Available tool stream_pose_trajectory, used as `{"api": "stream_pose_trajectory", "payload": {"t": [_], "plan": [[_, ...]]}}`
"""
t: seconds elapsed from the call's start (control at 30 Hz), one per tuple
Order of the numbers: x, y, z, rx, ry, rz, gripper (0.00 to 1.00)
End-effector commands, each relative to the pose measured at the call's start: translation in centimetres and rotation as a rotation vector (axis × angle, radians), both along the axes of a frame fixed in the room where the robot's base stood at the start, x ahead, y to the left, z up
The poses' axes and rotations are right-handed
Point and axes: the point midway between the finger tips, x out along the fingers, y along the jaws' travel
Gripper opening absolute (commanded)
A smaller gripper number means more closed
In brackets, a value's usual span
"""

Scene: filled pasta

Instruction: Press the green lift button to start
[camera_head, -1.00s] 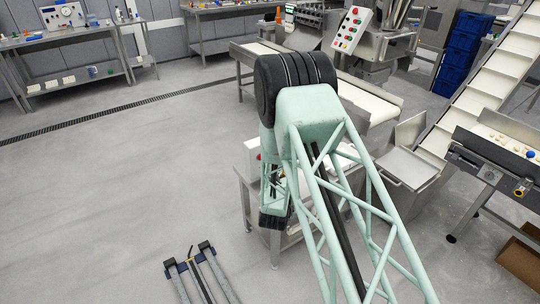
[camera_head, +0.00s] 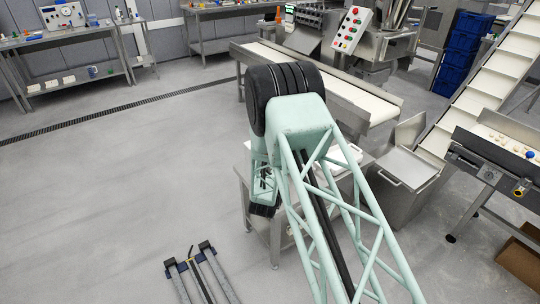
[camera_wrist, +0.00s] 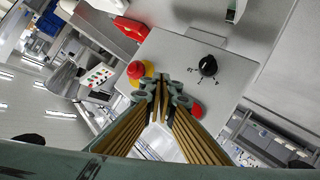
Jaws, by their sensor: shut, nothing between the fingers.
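In the wrist view, my gripper (camera_wrist: 163,92) is shut and empty, its tips in front of a grey control box (camera_wrist: 180,48). The box bears a red and yellow emergency stop (camera_wrist: 136,71) left of the tips, a black rotary knob (camera_wrist: 208,66) to the upper right and a red button (camera_wrist: 197,111) just right of the tips. I see no green button on this box; the fingers cover part of its face. Whether the tips touch the box, I cannot tell. In the head view, my arm hides the gripper and most of the box.
A white panel (camera_head: 351,30) with red and green buttons stands on a machine at the back; a similar panel (camera_wrist: 97,78) shows in the wrist view. A conveyor (camera_head: 350,100) lies behind my arm. A steel bin (camera_head: 405,180) is to the right.

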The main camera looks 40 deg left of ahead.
Motion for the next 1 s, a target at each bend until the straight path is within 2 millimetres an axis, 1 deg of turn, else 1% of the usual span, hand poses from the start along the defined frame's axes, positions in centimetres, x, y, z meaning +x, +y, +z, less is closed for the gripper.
{"api": "stream_pose_trajectory", "payload": {"t": [0.03, 0.2, 0.4, 1.0], "plan": [[0.1, 0.5, 0.0, 0.001, -0.001, 0.001, 0.00], [0.4, 1.7, -0.1, 0.001, -0.001, 0.000, 0.00], [0.6, 2.5, 0.0, 0.000, 0.000, 0.000, 0.00], [0.7, 2.7, 0.0, -0.001, -0.001, 0.000, 0.00]]}}
